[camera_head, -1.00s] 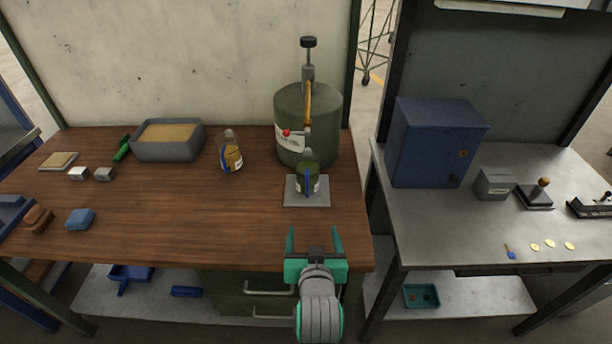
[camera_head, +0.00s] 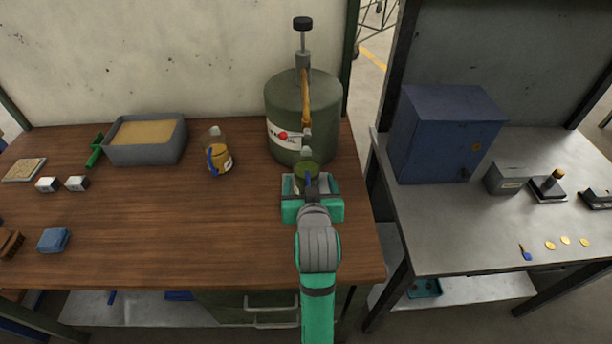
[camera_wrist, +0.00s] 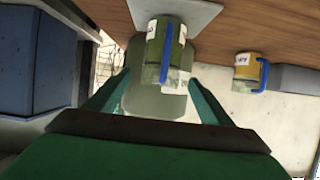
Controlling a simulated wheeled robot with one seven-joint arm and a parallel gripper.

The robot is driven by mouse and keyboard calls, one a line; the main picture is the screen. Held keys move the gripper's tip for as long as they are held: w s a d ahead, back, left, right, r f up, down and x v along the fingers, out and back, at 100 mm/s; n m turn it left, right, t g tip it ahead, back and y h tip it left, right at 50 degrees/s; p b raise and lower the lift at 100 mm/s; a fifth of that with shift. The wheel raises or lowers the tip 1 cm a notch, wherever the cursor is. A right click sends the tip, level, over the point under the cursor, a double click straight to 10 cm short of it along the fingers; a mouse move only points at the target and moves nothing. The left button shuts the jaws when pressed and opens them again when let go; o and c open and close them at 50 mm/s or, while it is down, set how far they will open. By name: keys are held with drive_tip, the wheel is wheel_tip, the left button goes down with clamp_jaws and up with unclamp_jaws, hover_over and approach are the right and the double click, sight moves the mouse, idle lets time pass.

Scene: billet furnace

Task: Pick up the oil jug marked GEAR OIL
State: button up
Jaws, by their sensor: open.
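A green oil jug (camera_head: 306,172) with a blue handle stands on a pale square plate under the tank's spout. It also shows in the wrist view (camera_wrist: 156,50), with a white label too small to read. My gripper (camera_head: 312,188) is open just in front of this jug, its fingers pointing toward it. In the wrist view the jug lies beyond and between the two fingers (camera_wrist: 155,97); I cannot tell whether they touch it. A second jug (camera_head: 219,160), amber with a blue handle, stands to the left. Its label also shows in the wrist view (camera_wrist: 243,60), but I cannot read it surely.
A large green tank (camera_head: 290,110) with a pump and spout stands right behind the green jug. A grey bin (camera_head: 146,154) sits at the back left. A blue cabinet (camera_head: 440,140) stands on the right-hand bench. The wooden table's front middle is clear.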

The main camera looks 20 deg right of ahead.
sight(307, 171)
drive_tip(key=shift+x, duration=3.95)
drive_tip(key=shift+a, duration=0.15)
drive_tip(key=c, duration=1.4)
drive_tip(key=shift+a+r, duration=0.1)
drive_tip(key=shift+r, duration=0.05)
drive_tip(key=shift+c, duration=0.6)
